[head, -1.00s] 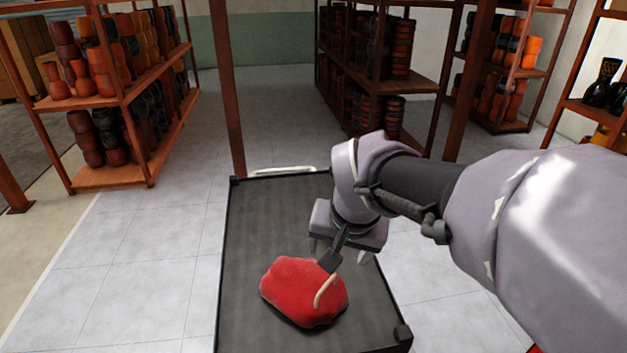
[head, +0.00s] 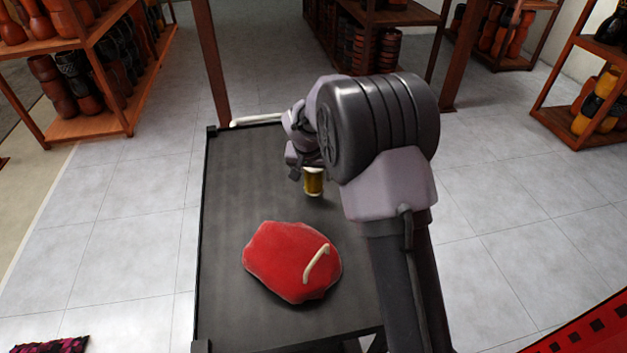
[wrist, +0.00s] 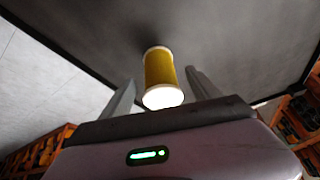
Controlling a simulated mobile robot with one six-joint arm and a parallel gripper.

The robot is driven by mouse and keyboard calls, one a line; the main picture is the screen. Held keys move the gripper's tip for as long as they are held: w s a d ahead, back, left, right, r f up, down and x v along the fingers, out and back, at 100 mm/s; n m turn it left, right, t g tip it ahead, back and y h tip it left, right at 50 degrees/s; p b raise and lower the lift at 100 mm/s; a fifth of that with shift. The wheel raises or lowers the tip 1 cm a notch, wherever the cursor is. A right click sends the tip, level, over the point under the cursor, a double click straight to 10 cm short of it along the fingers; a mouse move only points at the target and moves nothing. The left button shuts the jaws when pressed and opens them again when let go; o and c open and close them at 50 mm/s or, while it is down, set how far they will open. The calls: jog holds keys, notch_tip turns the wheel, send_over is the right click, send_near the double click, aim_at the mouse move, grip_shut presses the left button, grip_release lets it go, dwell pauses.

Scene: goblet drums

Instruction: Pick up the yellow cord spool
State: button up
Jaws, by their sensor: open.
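The yellow cord spool (head: 313,182), with pale ends, stands on the dark cart top (head: 240,190) toward its far end, partly behind my arm in the head view. In the wrist view the spool (wrist: 159,70) shows between and beyond the two grey fingers of my gripper (wrist: 160,77), with its pale end facing the camera. The fingers are apart, with room on both sides of the spool, and hold nothing. In the head view my gripper (head: 299,172) is close by the spool, its fingers mostly hidden.
A red cushion-like bag (head: 280,258) with a cream handle on it lies on the near half of the cart top. A pale handle bar (head: 256,120) is at the cart's far edge. Shelves of drums (head: 90,75) stand around, and the left of the cart top is clear.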

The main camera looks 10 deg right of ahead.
aim_at(314, 176)
jog(key=x, duration=0.2)
jog(key=b+x, duration=0.1)
jog(key=x, duration=0.1)
jog(key=shift+w+d, duration=0.2)
jog(key=shift+w, duration=0.15)
jog(key=c, duration=1.4)
